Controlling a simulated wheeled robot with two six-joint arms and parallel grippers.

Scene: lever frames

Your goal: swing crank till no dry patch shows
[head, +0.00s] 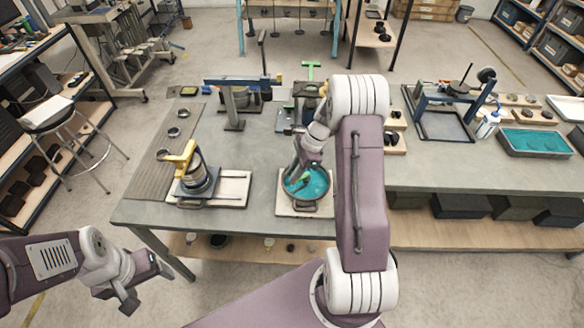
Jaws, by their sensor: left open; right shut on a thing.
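A round pan (322,187) with teal liquid sits on a pale board at the table's front middle. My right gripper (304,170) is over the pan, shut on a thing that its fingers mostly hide. A small green piece (303,182) shows at its fingertips, against the teal; I cannot tell whether this is the crank. The arm hides part of the pan's right side, and I cannot make out a dry patch. My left gripper (146,284) is open and empty, low at the left, off the table's front edge.
A yellow-topped device (186,158) stands on a board left of the pan. A blue lever frame (236,96) and a green T-handle (311,69) stand behind. Another blue frame (455,104) and a teal tray (536,142) are at right. A stool (60,122) stands left.

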